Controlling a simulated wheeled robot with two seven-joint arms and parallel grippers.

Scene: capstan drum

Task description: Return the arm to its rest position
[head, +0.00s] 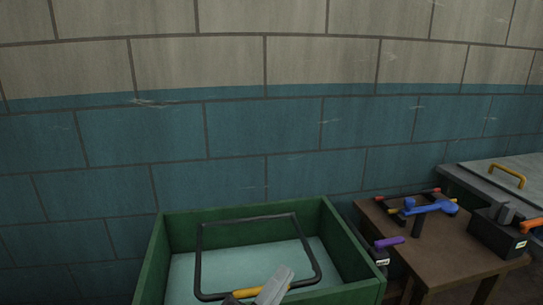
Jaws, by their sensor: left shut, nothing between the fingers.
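My left gripper (279,277) shows as a light grey shape at the bottom edge, over the front of the green open-topped box. It is shut and holds nothing. A yellow grip (247,292) shows just left of it; I cannot tell whether they touch. A black bar frame (246,221) stands in or above the box, its lower bar close to the gripper. Most of my left arm is out of the picture. My right gripper is not in view. No capstan drum can be made out.
The green box (346,243) has raised walls. To its right, a brown table (455,258) carries a blue tool (430,207), a purple-handled piece (389,242) and a dark box (488,238). A grey lidded chest (516,173) with a yellow handle stands behind. A tiled wall closes the back.

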